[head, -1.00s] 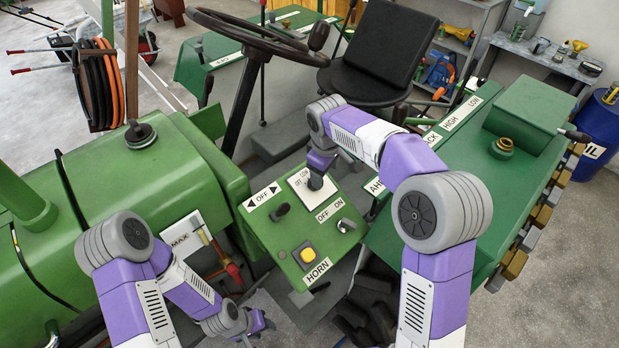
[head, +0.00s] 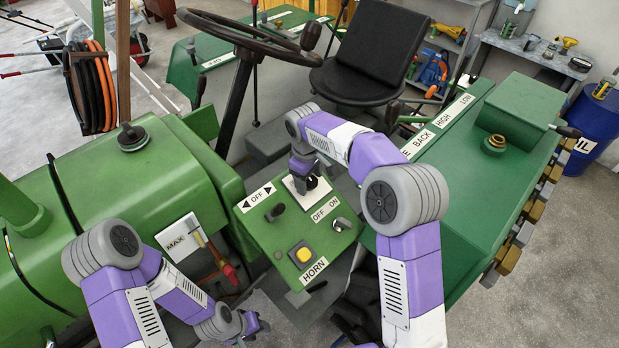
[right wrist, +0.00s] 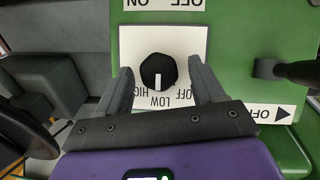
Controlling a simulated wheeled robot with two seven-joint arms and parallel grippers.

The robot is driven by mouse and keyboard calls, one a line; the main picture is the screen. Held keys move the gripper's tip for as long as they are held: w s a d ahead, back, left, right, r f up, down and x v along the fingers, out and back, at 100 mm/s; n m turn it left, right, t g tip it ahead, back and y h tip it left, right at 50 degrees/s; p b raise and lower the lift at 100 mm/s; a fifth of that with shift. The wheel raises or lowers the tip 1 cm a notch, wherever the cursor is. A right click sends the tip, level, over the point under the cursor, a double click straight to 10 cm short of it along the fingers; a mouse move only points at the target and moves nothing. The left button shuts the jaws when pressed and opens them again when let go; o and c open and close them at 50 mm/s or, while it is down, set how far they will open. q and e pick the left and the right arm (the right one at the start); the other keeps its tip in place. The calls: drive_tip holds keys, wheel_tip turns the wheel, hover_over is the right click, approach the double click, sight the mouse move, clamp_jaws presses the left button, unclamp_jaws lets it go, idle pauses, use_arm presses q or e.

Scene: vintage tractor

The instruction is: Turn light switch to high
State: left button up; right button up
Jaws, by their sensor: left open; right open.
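The light switch is a round black knob (right wrist: 158,71) on a white plate (right wrist: 190,45) marked OFF, LOW and HIGH, which appear upside down in the right wrist view. Its white pointer line faces the LOW mark. In the head view the knob (head: 312,182) shows at the tip of my right gripper (head: 304,172), which hides part of the plate. My right gripper (right wrist: 163,88) is open, with one finger on each side of the knob and a gap on both sides. My left gripper (head: 256,326) is open and empty, low in front of the green panel.
On the same panel are a black lever (head: 275,212) by the arrow label, an OFF/ON switch (head: 341,224) and a yellow horn button (head: 304,254). The steering wheel (head: 250,38) and seat (head: 370,52) are behind. A green fender (head: 470,165) lies to the right.

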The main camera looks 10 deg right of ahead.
drive_tip(key=shift+c, duration=0.5)
drive_tip(key=c, duration=1)
drive_tip(key=shift+o, duration=0.2)
drive_tip(key=shift+d+r+m+y+p, duration=0.15)
drive_tip(key=shift+m+y+p, duration=0.15)
drive_tip(key=shift+m+p, duration=0.55)
drive_tip(key=shift+w+m+g+y+p, duration=0.1)
drive_tip(key=shift+m+g+y+p, duration=0.4)
drive_tip(key=shift+m+p, duration=0.5)
drive_tip(key=shift+d+m+y+p, duration=0.15)
drive_tip(key=shift+m+y+p, duration=0.4)
drive_tip(key=shift+m, duration=0.4)
drive_tip(key=shift+w+m+y+p, duration=0.1)
drive_tip(key=shift+m+y+p, duration=0.3)
drive_tip(key=shift+m, duration=0.7)
